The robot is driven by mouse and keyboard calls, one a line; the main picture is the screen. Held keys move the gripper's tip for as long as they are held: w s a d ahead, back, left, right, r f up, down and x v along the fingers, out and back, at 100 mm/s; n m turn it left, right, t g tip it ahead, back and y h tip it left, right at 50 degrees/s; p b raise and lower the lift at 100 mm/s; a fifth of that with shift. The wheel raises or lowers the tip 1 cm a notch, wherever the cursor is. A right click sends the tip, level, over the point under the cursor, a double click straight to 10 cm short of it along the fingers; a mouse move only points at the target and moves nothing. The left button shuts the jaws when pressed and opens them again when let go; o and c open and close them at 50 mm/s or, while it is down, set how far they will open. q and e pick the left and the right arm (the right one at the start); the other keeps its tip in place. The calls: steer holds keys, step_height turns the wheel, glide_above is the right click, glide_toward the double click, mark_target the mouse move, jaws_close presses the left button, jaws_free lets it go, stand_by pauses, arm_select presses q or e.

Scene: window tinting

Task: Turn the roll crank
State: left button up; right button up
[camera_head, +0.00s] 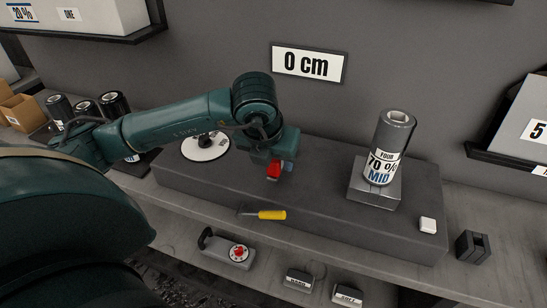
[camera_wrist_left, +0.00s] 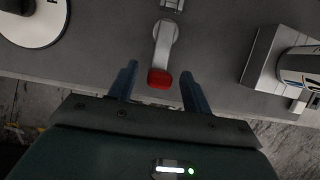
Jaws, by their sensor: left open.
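The roll crank shows in the left wrist view as a pale grey arm with a red knob (camera_wrist_left: 160,78) at its lower end. In the head view its red knob (camera_head: 273,169) shows just under my left gripper (camera_head: 283,170). My left gripper is open, with one blue finger on each side of the knob in the left wrist view (camera_wrist_left: 159,72). I see gaps between the fingers and the knob there. The dark roll labelled 70 % MID (camera_head: 390,140) stands upright on a grey block (camera_head: 374,188) to the right. My right gripper is not in view.
A sign reading 0 cm (camera_head: 309,63) hangs on the wall. A round white disc (camera_head: 205,148) lies left of the gripper. A yellow-handled tool (camera_head: 270,215), a white block (camera_head: 428,225) and a grey device with a red dial (camera_head: 238,253) are nearer. Several dark rolls stand at left.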

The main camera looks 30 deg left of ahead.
arm_select(q)
steer(key=shift+w+f, duration=0.1)
steer(key=shift+f, duration=0.2)
steer(key=shift+c, duration=0.4)
jaws_close()
